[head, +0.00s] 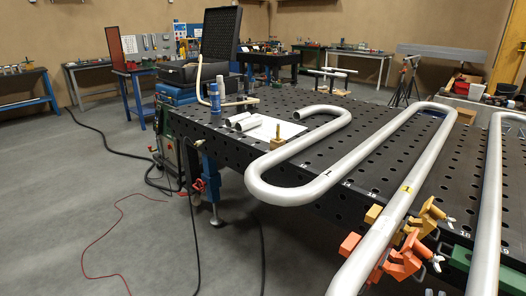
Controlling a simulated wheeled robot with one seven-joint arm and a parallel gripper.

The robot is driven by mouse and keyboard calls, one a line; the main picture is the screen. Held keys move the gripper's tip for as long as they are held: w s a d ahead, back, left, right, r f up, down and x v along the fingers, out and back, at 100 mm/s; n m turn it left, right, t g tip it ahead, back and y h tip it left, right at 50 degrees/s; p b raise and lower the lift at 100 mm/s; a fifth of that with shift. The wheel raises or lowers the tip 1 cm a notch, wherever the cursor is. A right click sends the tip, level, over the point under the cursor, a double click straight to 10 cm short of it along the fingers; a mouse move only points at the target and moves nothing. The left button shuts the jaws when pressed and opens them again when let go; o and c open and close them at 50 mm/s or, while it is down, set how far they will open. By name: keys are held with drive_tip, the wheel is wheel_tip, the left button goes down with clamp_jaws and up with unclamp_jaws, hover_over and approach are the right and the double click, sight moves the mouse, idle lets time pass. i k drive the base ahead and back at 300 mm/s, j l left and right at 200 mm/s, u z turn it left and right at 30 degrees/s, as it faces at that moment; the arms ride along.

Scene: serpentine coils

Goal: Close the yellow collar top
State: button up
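The yellow collar (428,213) sits at the long grey pipe on the table, at the right of the head view. Its larger part, with a light-tipped screw, stands tilted on the right side of the pipe. A smaller yellow block (373,214) shows on the left side. The pipe's upper surface is bare between them, so the top looks swung open to the right. The parts behind the pipe are hidden. My gripper is not in view.
An orange collar (404,260) of similar form stands just nearer along the same pipe (375,250), also looking open. A green block (460,258) lies to its right. Floor at left is mostly clear, with cables.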

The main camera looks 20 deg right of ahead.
sight(430, 214)
drive_tip(key=k+j, duration=0.8)
drive_tip(key=j, duration=0.1)
